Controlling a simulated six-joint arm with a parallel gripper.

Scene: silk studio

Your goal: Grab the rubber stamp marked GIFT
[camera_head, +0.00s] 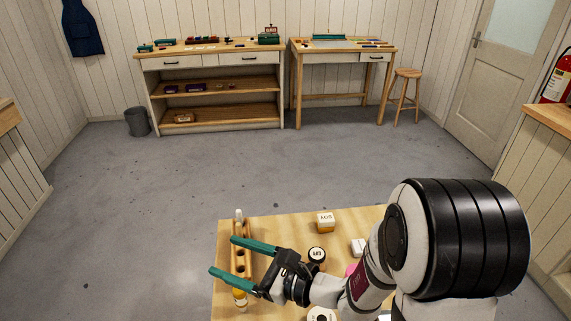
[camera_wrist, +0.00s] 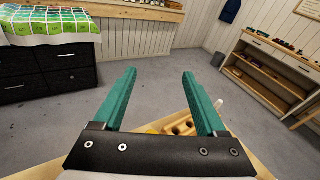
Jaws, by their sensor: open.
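No stamp in view can be read clearly as GIFT. My arm hides part of the table.
A wooden rack with holes (camera_head: 240,262) stands at the table's left, partly behind the fingers. A pink item (camera_head: 351,269) and a round white item (camera_head: 322,314) lie close to my arm. Open floor lies beyond.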

